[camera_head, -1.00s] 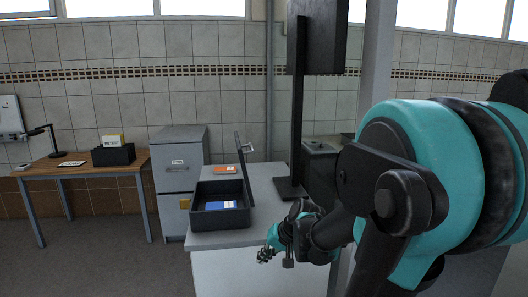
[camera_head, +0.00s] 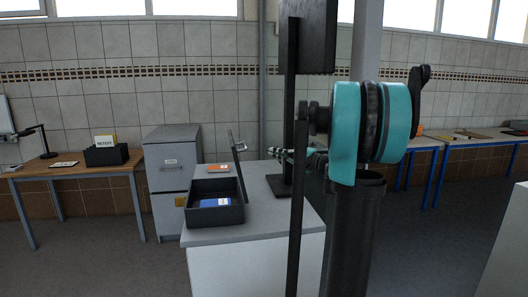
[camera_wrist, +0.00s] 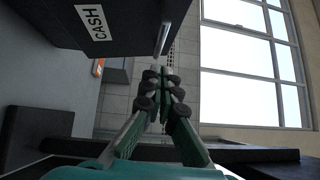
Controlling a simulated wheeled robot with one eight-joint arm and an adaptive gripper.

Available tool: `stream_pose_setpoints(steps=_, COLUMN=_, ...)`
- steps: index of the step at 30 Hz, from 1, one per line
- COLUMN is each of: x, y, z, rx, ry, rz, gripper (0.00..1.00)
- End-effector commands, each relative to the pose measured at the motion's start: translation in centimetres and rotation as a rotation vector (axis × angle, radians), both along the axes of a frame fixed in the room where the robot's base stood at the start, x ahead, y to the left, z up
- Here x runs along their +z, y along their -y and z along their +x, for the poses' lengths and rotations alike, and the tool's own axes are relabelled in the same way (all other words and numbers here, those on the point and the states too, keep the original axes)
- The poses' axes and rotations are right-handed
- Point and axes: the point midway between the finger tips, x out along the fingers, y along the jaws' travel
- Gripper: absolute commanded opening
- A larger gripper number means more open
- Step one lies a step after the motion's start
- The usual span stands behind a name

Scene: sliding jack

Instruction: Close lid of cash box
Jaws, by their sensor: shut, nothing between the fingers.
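The dark cash box (camera_head: 232,216) sits on the white counter, with a blue-and-white item (camera_head: 215,203) inside. Its lid (camera_head: 241,178) stands open, nearly upright, along the box's right side, with a metal handle at its top. My gripper (camera_head: 274,151) is to the right of the lid, near the height of its top edge, and looks apart from it. In the wrist view the dark lid (camera_wrist: 130,28) fills the upper left and bears a white CASH label (camera_wrist: 92,22). My gripper's fingers (camera_wrist: 160,72) are together there, with nothing between them, close by the lid's handle (camera_wrist: 163,38).
The counter (camera_head: 255,234) carries an orange item (camera_head: 218,168) behind the box and a black post (camera_head: 288,100) with a screen right of the lid. A grey cabinet (camera_head: 171,170) stands to the left. A wooden desk (camera_head: 75,168) is farther left.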

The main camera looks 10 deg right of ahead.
Motion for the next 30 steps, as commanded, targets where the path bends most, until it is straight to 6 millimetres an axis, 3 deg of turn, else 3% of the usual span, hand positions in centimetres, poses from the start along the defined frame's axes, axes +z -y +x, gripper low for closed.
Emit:
stream_pose_setpoints(steps=15, x=0.3, y=-5.9, z=5.6, rx=0.004, ry=-0.001, rz=-0.003, gripper=0.00)
stream_pose_setpoints(steps=30, x=0.4, y=-6.7, z=6.6, rx=0.002, ry=-0.001, rz=-0.004, gripper=0.00)
